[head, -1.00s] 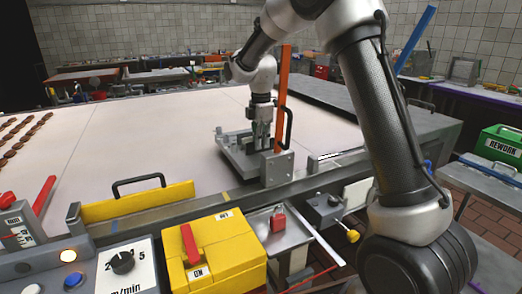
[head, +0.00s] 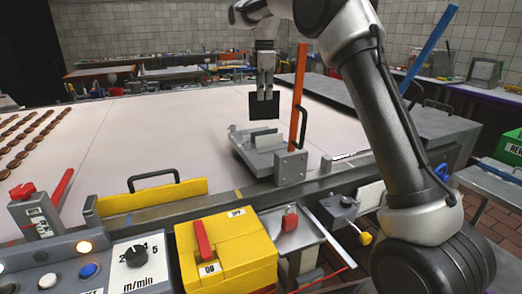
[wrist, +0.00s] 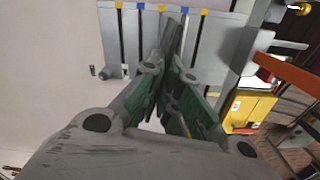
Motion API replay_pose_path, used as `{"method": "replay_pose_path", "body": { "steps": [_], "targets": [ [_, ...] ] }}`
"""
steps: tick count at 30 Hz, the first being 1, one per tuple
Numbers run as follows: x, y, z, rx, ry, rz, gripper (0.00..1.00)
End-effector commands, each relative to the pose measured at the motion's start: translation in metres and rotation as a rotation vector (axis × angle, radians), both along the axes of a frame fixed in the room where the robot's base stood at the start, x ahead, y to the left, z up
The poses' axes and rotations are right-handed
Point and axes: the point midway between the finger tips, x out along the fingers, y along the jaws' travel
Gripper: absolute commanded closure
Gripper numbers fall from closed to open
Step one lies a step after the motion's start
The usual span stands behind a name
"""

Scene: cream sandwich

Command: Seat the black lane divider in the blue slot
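The black lane divider (head: 263,106) is a flat dark plate hanging upright from my gripper (head: 265,92), above the grey slotted fixture (head: 268,158). In the wrist view the fingers of my gripper (wrist: 172,62), with green inner pads, close together on the thin dark edge of the divider (wrist: 174,36). The grey fixture (wrist: 225,28) lies beyond, with dark slots and blue and yellow marks along its top edge. A blue mark (wrist: 140,6) shows left of the divider and another blue mark (wrist: 184,10) right of it. The divider's lower edge is hidden in the wrist view.
An orange upright bar (head: 299,92) and a grey bracket (head: 291,168) stand at the fixture's right. A yellow box with a red lever (head: 226,250) is nearer. Rows of brown biscuits (head: 30,135) lie far left on the pale belt (head: 160,125). The belt's middle is clear.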

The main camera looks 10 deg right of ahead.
Motion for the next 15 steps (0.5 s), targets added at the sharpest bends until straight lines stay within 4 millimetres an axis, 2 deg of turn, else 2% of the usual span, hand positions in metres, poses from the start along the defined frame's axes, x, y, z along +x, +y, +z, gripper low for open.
{"method": "replay_pose_path", "body": {
  "steps": [3,11,15],
  "targets": [
    [0.021,0.004,0.010,0.001,-0.003,-0.068,1.00],
    [0.041,0.007,0.024,0.000,-0.003,-0.163,1.00],
    [0.043,0.007,0.012,-0.001,0.000,-0.177,1.00]
  ]
}}
